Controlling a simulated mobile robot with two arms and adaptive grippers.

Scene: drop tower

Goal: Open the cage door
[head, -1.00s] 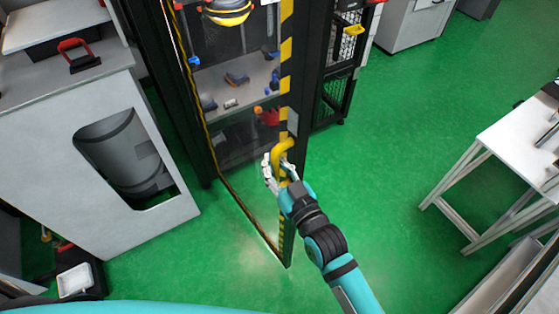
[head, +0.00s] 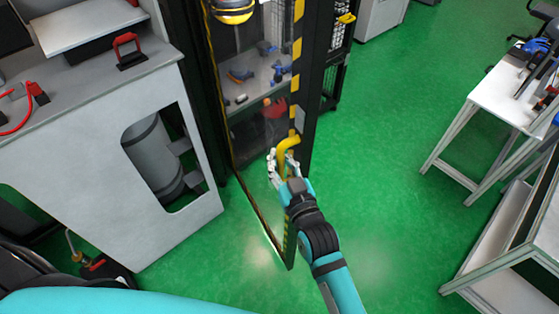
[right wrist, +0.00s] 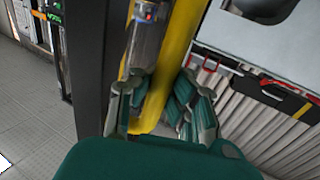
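The cage door (head: 262,150) is a tall clear panel in a dark frame, with yellow-and-black stripes (head: 297,60) down its free edge. It stands swung out from the cage, its lower corner reaching towards me over the green floor. A yellow bar handle (head: 287,145) sits on the striped edge. My right gripper (head: 283,165) is at this handle. In the right wrist view the yellow handle (right wrist: 180,45) runs between the fingers (right wrist: 160,105), which close around it; part of the contact is hidden. My left gripper is not in view.
A grey cabinet (head: 90,150) with a cut-out stands close on the left. White workbenches (head: 500,95) stand on the right. Green floor (head: 370,150) is clear between the door and the benches. Shelves with tools (head: 255,80) show through the door.

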